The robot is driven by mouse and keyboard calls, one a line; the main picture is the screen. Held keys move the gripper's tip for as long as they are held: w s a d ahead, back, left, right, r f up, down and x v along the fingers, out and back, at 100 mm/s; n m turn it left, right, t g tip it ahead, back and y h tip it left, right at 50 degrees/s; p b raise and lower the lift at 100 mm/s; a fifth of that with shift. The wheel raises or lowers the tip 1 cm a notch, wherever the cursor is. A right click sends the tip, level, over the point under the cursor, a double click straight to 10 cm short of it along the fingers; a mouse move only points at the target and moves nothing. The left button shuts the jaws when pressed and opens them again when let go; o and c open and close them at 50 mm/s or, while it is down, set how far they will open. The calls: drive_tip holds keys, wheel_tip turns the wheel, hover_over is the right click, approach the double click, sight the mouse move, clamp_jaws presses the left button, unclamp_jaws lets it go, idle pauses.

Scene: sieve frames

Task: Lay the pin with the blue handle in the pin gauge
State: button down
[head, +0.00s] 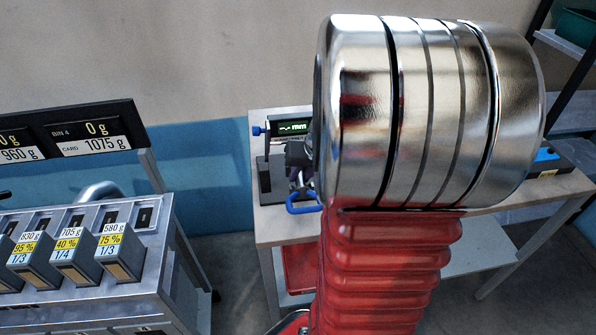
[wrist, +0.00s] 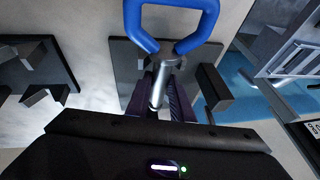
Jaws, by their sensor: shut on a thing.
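The blue handle (head: 304,207) shows beside my gripper (head: 301,170) in the head view, over the bench. In the wrist view the handle is a large blue loop (wrist: 172,48) at the top, on a shiny metal pin (wrist: 158,88). My gripper (wrist: 161,98) is shut on the pin, with dark fingers on both sides of it. A device with a green display (head: 293,128) and a blue knob, perhaps the pin gauge, stands behind. My arm hides much of the bench. I cannot tell whether the pin touches anything.
In the wrist view a dark plate (wrist: 123,62) with an upright block lies behind the pin; another dark plate with blocks (wrist: 44,93) is at left. The bench (head: 276,221) has a lower shelf. A rack of labelled bins (head: 85,240) stands left.

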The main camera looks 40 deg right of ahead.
drive_tip(key=shift+f, duration=0.2)
drive_tip(key=c, duration=1.5)
unclamp_jaws()
drive_tip(key=shift+f, duration=0.1)
drive_tip(key=v, duration=1.3)
drive_tip(key=shift+s+r, duration=0.1)
drive_tip(key=shift+r, duration=0.25)
